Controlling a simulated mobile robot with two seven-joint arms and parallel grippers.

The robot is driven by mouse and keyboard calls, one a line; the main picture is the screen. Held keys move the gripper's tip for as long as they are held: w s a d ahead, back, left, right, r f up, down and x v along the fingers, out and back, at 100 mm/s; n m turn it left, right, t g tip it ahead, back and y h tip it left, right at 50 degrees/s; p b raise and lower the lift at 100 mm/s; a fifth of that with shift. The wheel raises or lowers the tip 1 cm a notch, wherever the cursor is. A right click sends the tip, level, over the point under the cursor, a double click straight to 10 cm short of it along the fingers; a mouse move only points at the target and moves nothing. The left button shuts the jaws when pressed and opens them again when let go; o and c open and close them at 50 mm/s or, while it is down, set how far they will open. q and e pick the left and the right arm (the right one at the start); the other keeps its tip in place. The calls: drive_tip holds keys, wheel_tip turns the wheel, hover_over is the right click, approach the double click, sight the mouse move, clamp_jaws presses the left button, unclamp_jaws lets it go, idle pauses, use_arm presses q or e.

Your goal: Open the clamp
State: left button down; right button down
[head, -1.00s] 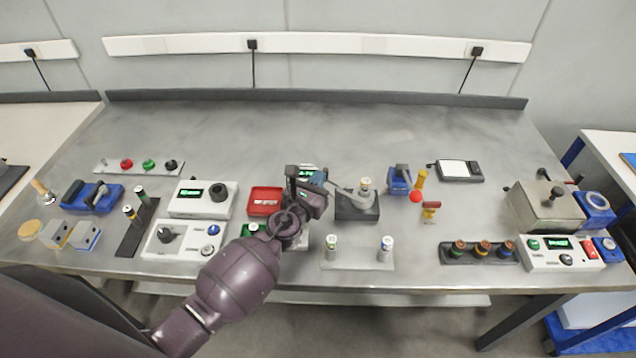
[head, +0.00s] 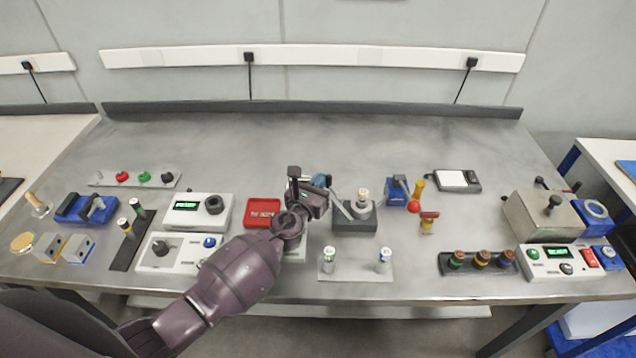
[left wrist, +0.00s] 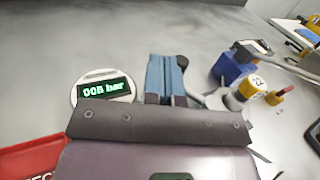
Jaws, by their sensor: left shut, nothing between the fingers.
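The clamp (head: 354,217) stands on a dark base near the bench middle, its grey arm reaching left to a blue handle (head: 321,180). A white cylinder with a yellow top sits at its right side, marked 22 in the left wrist view (left wrist: 251,89). The blue handle also shows in the left wrist view (left wrist: 163,79), just beyond my gripper body. My left gripper (head: 320,190) is shut with nothing between its fingers, close beside the handle. Whether they touch cannot be told. The fingertips are largely hidden. My right gripper is not in view.
A red tray (head: 263,212) lies left of my gripper. A blue block with a lever (head: 397,191) stands to the right, and a two-post plate (head: 355,272) in front. The bench behind is clear.

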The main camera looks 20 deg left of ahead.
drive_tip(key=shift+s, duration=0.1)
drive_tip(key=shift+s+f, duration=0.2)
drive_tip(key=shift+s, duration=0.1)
